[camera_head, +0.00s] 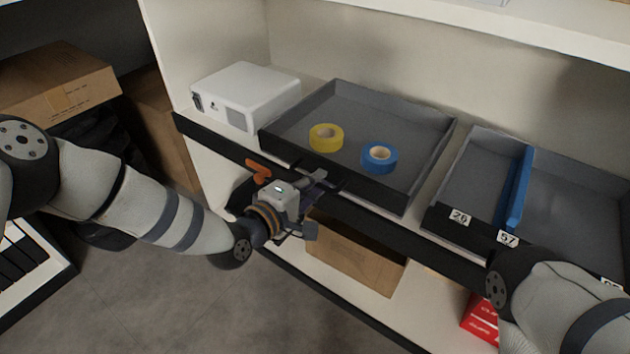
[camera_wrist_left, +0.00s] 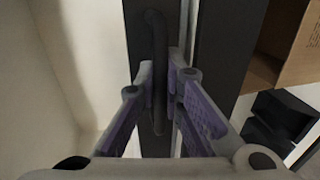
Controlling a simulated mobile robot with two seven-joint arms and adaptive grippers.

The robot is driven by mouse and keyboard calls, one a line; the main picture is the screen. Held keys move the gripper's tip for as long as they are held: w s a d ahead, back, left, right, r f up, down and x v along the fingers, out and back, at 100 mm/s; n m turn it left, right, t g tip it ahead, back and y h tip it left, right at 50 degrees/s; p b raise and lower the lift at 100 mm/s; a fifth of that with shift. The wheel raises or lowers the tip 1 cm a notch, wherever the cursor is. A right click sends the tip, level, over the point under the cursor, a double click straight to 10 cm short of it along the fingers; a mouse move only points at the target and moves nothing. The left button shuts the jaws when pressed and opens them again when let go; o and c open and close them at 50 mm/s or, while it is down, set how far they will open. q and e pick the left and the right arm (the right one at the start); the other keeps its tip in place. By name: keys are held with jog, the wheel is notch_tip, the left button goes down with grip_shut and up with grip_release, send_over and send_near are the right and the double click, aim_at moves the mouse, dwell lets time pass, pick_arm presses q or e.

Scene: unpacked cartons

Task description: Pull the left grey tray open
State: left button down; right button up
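The left grey tray (camera_head: 425,135) sits on the shelf, its dark front close to the shelf's front edge. A yellow tape roll (camera_head: 326,138) and a blue tape roll (camera_head: 379,158) lie flat in it. My left gripper (camera_head: 318,180) is at the middle of the tray's front. In the left wrist view its purple-padded fingers (camera_wrist_left: 162,85) come close together on both sides of the dark handle (camera_wrist_left: 157,40) and look shut on it. The gripper hides the handle in the head view. My right gripper is out of view; only its arm shows at lower right.
A white box-shaped device (camera_head: 247,92) stands left of the tray. Another grey tray with a blue divider (camera_head: 519,190) is to the right. A cardboard box (camera_head: 355,253) and a red box (camera_head: 482,318) are below. The floor in front is clear.

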pick_arm(q)
jog(key=f+p+v, duration=0.2)
jog(key=p+v, duration=0.1)
jog(key=v, duration=0.7)
jog(key=f+p+v, duration=0.2)
jog(key=p+v, duration=0.2)
jog(key=v, duration=0.7)
jog(key=shift+s+a, duration=0.35)
jog(key=shift+s, duration=0.15)
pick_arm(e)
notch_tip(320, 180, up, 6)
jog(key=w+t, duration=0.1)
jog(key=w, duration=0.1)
pick_arm(q)
jog(key=shift+f, duration=0.15)
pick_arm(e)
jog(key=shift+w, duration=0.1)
pick_arm(q)
jog(key=c, duration=1.7)
grip_release()
jog(key=v, duration=1.2)
